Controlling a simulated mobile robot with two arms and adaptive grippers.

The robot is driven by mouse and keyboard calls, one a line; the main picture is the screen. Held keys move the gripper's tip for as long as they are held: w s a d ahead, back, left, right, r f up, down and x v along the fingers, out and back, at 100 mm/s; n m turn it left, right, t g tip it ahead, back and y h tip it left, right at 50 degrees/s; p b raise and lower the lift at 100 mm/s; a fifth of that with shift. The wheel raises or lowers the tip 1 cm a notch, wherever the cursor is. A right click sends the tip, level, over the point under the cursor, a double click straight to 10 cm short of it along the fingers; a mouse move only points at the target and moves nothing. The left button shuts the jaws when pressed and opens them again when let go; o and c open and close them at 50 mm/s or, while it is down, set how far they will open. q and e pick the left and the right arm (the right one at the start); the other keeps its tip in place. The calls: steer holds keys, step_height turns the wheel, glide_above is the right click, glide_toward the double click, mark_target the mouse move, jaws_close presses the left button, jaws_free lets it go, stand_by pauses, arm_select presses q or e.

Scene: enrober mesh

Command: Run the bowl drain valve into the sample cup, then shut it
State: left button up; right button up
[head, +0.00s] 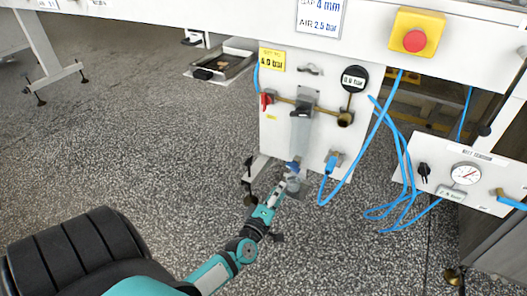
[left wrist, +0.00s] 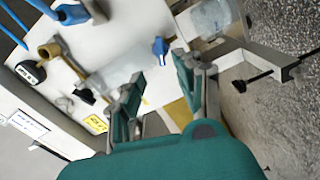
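The filter bowl (head: 300,132) hangs clear and upright on the white panel; in the left wrist view it appears sideways (left wrist: 122,72). The blue drain valve (head: 292,167) is at its lower end and shows as a blue knob in the left wrist view (left wrist: 159,47). The clear sample cup (head: 294,186) is below the valve, partly hidden by my gripper; it also shows in the left wrist view (left wrist: 211,17). My left gripper (head: 285,181) is just below and beside the valve. Its fingers (left wrist: 158,69) are apart and empty, with the valve beyond their tips. My right gripper is not in view.
A red-handled valve (head: 267,100) and a round gauge (head: 353,79) flank the bowl. Blue hoses (head: 385,125) hang on the right. A metal bracket (left wrist: 255,58) is close to my left fingers. The speckled floor at left is largely clear.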

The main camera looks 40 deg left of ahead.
arm_select(q)
steer(key=p+v, duration=0.1)
steer(key=v, duration=0.8)
steer(key=shift+s, duration=0.15)
stand_by(0.4)
steer(key=shift+d, duration=0.1)
stand_by(0.4)
steer(key=v, duration=1.2)
